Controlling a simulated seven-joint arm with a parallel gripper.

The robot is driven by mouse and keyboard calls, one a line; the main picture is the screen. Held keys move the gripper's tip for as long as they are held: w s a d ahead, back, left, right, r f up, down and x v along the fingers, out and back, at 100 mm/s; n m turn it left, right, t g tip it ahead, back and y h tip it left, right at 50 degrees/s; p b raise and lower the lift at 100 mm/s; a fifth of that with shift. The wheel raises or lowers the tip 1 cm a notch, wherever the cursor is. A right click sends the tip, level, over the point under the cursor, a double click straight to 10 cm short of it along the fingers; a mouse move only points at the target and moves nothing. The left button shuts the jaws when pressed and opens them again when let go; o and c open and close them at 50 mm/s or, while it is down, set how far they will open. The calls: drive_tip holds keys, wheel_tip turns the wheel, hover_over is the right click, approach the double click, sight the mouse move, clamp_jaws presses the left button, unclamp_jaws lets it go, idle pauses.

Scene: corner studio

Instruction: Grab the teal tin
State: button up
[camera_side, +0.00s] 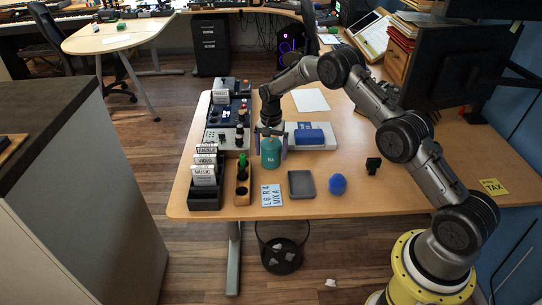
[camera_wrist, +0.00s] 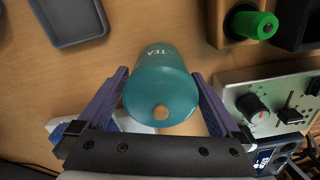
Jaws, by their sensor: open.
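The teal tin (camera_side: 270,153) stands upright on the wooden desk, left of the middle. In the wrist view the teal tin (camera_wrist: 160,85) shows the word TEA and a round tan knob on its lid. My gripper (camera_side: 270,143) is above and around the tin, pointing down. In the wrist view its two purple fingers (camera_wrist: 160,92) are open, one on each side of the tin. A narrow gap seems to show at the right finger; I cannot tell whether the left finger touches.
A grey tray (camera_side: 301,184), a blue ball (camera_side: 337,184) and a plate with lettering (camera_side: 272,195) lie in front. A wooden holder with a green-topped item (camera_side: 242,180), a black file box (camera_side: 205,195) and mixer panels (camera_side: 228,137) stand left. A blue item (camera_side: 309,137) lies behind right.

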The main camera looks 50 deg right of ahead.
drive_tip(key=shift+f, duration=0.2)
drive_tip(key=shift+c, duration=0.2)
drive_tip(key=c, duration=1.1)
drive_tip(key=shift+r, duration=0.1)
